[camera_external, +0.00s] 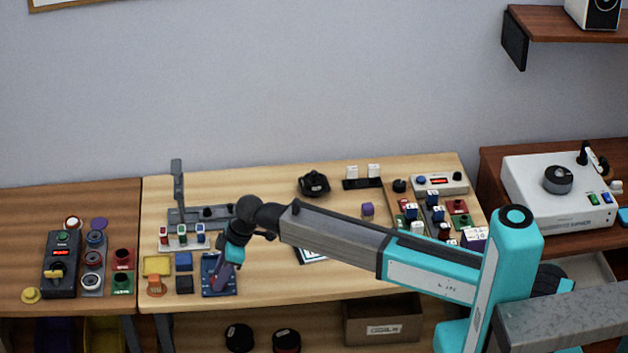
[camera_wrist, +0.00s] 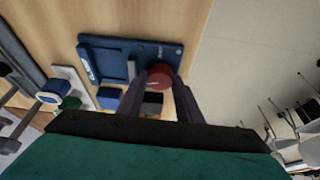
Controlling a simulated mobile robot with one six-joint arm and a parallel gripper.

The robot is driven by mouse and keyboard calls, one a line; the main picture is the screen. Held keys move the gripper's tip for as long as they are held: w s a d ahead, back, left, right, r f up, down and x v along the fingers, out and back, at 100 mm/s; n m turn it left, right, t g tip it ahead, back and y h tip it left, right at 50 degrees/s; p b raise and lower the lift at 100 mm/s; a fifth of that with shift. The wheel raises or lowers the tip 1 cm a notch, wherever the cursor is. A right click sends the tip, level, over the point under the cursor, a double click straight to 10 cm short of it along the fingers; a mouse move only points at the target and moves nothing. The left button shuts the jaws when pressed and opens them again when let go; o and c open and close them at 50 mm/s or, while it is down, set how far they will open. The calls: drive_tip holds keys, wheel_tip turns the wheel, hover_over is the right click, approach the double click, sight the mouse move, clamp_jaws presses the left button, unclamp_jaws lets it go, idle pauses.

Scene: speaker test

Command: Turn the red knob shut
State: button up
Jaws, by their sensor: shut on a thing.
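In the wrist view the red knob (camera_wrist: 160,75) is round, with a pale mark on its face. It sits on a dark blue panel (camera_wrist: 105,62) near the table's edge. My gripper (camera_wrist: 160,84) has its two dark fingers on either side of the knob and is shut on it. In the external view my gripper (camera_external: 222,280) points down at the blue panel (camera_external: 211,264) at the front left of the light wooden table. The knob is hidden behind my gripper there.
Blue and black blocks (camera_external: 184,272), a yellow tray (camera_external: 157,265) and an orange piece (camera_external: 156,285) lie left of the panel. A grey fixture with an upright lever (camera_external: 178,190) stands behind.

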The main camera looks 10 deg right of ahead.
drive_tip(key=shift+d, duration=0.1)
idle(0.3)
drive_tip(key=o, duration=0.8)
drive_tip(key=shift+r, duration=0.15)
drive_tip(key=shift+b+v, duration=1.25)
drive_tip(key=shift+v, duration=5.5)
